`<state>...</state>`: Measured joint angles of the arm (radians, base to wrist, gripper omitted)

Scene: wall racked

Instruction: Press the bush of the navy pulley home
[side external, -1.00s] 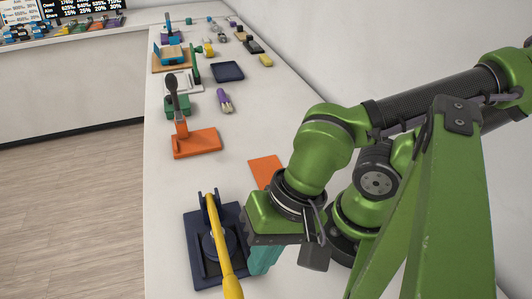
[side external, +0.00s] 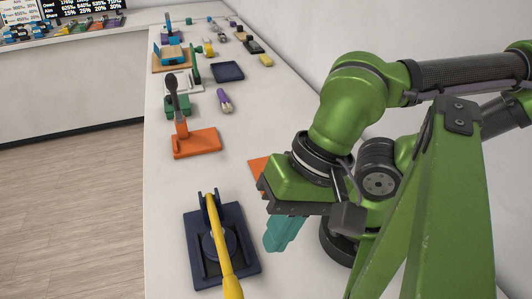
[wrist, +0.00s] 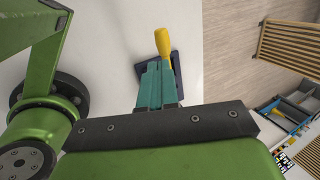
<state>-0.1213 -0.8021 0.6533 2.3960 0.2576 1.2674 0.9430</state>
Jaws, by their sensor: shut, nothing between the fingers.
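A navy press (side external: 245,262) stands on the bench at the front, with a long yellow lever (side external: 222,250) running from its hinge toward the camera. A round navy piece (side external: 208,245), seemingly the pulley, sits on its base, partly hidden under the lever. Its bush cannot be made out. My gripper (side external: 272,248) has teal fingers, is shut and empty, and hangs to the right of the press, apart from it. In the wrist view, the yellow lever (wrist: 162,42) and part of the navy base (wrist: 177,72) show beyond the fingers (wrist: 155,68).
An orange mat (side external: 257,166) lies partly behind my arm. A purple item (side external: 224,101) and a navy tray (side external: 227,72) lie farther along. The wall bounds the right side.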

